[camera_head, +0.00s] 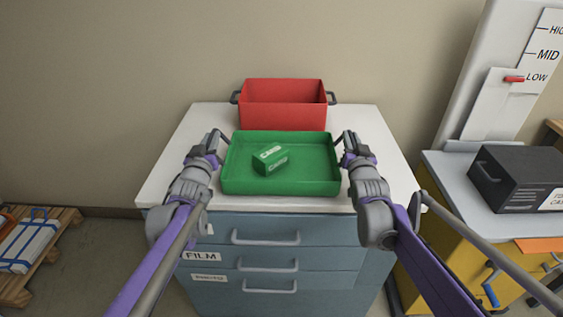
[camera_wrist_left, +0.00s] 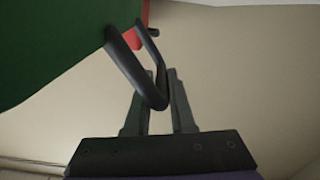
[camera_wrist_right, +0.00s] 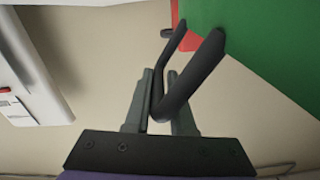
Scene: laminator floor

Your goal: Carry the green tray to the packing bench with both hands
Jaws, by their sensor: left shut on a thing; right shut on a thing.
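The green tray (camera_head: 235,182) is on or just above the white top of the drawer cabinet, in front of a red bin; I cannot tell if it touches the top. A green box (camera_head: 270,160) with white lettering lies in it. My left gripper (camera_head: 213,143) is at the tray's left side, and in the left wrist view (camera_wrist_left: 160,95) its fingers are shut on the black handle (camera_wrist_left: 133,75). My right gripper (camera_head: 345,143) is at the right side, and in the right wrist view (camera_wrist_right: 165,100) its fingers are shut on the other black handle (camera_wrist_right: 195,75).
The red bin (camera_head: 283,112) with dark handles stands behind the tray. The drawer cabinet (camera_head: 265,255) has a FILM label. At right are a yellow cart (camera_head: 450,265) with a black case (camera_head: 512,178) and a tall machine marked HIGH, MID, LOW. A wooden pallet (camera_head: 50,250) lies at left.

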